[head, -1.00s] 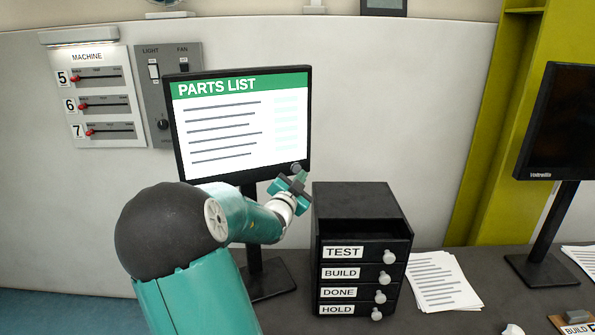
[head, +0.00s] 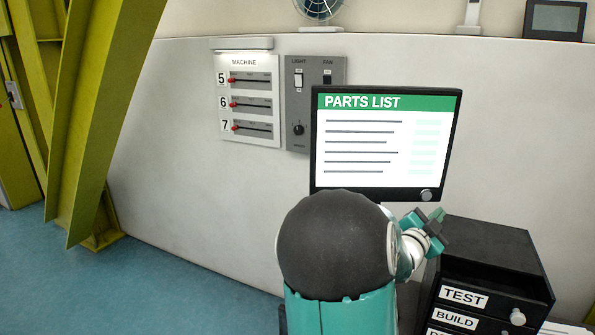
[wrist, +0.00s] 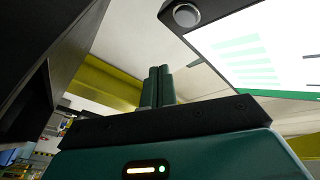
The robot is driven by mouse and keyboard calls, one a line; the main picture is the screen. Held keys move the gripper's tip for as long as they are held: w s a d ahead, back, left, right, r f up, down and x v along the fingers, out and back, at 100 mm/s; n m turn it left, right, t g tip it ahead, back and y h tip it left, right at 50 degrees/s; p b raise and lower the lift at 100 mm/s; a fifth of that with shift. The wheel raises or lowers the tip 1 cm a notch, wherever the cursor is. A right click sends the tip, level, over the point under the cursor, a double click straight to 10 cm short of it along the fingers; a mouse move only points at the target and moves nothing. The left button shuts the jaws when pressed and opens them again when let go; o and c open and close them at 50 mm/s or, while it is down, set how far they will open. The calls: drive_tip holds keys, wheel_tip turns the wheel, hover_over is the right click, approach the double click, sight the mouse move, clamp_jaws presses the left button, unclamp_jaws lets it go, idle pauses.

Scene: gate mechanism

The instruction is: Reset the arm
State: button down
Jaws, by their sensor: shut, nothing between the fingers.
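My arm is teal with a black rounded joint in the lower middle of the head view. My gripper (head: 436,220) is raised just below the right end of the parts list monitor (head: 383,145), above and beside the black drawer unit (head: 492,255). In the wrist view the two green fingers (wrist: 161,75) are together with nothing between them. The monitor's lower edge and round knob (wrist: 186,16) show at the upper right there, and the dark side of the drawer unit shows at the left. I cannot tell how far the gripper is from either.
A machine panel (head: 248,98) with three red-knobbed sliders and a light and fan switch panel (head: 315,104) are on the wall. A fan (head: 319,8) stands on the ledge. Yellow-green beams (head: 110,110) rise at left. Open blue floor (head: 150,285) lies at lower left.

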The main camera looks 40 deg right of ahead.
drive_tip(key=w+a+f+n+t+y, duration=0.2)
drive_tip(key=w+a+n+t+y, duration=0.45)
drive_tip(key=a, duration=0.65)
drive_tip(key=w+a+f+n+t+y, duration=0.15)
drive_tip(key=w+a+n+y, duration=0.35)
drive_tip(key=w+a, duration=0.65)
drive_tip(key=s+a+n+y, duration=0.25)
drive_tip(key=a+y, duration=0.25)
drive_tip(key=a, duration=0.7)
drive_tip(key=s+a+n+g+y, duration=0.3)
drive_tip(key=s+a+n, duration=0.6)
drive_tip(key=s+a, duration=0.4)
drive_tip(key=a+g, duration=0.1)
drive_tip(key=a, duration=0.4)
drive_tip(key=shift+s+r+n, duration=0.15)
drive_tip(key=shift+r+n, duration=0.05)
drive_tip(key=shift+n, duration=0.2)
